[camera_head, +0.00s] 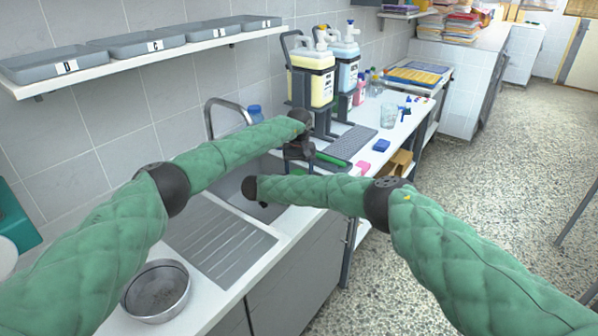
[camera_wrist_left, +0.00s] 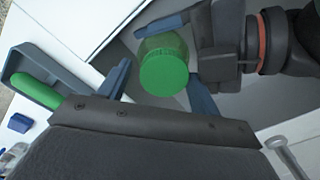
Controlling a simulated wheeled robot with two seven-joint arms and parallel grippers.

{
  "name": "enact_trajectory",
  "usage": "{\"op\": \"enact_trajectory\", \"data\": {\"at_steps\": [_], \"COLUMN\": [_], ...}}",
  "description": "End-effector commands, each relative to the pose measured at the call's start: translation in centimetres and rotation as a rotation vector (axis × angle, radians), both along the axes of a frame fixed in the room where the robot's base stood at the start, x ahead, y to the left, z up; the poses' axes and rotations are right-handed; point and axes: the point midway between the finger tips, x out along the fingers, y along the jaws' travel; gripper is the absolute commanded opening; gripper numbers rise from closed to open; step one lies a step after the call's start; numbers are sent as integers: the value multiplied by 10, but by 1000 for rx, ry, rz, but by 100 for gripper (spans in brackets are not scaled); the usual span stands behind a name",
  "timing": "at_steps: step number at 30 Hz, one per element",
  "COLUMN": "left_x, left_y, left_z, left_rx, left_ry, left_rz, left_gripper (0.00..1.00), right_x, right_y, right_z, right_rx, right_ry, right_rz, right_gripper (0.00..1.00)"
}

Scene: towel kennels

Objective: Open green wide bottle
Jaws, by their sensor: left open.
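The green wide bottle (camera_wrist_left: 165,72) shows in the left wrist view, its round green lid facing the camera. My left gripper (camera_wrist_left: 160,88) is open, with one blue finger on each side of the bottle's lid end; I cannot tell whether they touch it. My right gripper (camera_wrist_left: 192,48) comes in from the right, with a finger along the bottle's side, and appears to hold it; its other finger is mostly hidden. In the head view my left gripper (camera_head: 299,150) is above the sink's far end.
The sink (camera_head: 232,188) lies below my forearms, with a tap (camera_head: 228,104) behind it. A metal bowl (camera_head: 157,291) stands at the near left. A green-handled tool (camera_head: 333,159), dispenser bottles (camera_head: 312,80) and small items crowd the counter to the right.

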Motion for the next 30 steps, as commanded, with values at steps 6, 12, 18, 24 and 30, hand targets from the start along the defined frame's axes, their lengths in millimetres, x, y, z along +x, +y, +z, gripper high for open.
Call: {"op": "enact_trajectory", "data": {"at_steps": [6, 12, 18, 24, 30], "left_x": [1, 2, 2, 2, 1], "left_y": [5, 6, 6, 6, 2], "left_z": [-1, 3, 26, 45, 54], "left_rx": [5, 6, 6, 5, 2], "left_ry": [1, 1, -2, -1, 0], "left_rz": [5, 6, 5, 5, -59], "left_gripper": [72, 72, 72, 72, 69], "right_x": [2, 2, 2, 1, 1], "right_y": [-7, -8, -9, -8, -5], "right_z": [0, 0, -2, -3, -2], "right_rx": [-3, -3, -4, -3, -2], "right_ry": [-1, -1, 1, 2, 1], "right_rz": [-8, -9, -11, -9, -6], "right_gripper": [6, 6, 6, 6, 6]}}
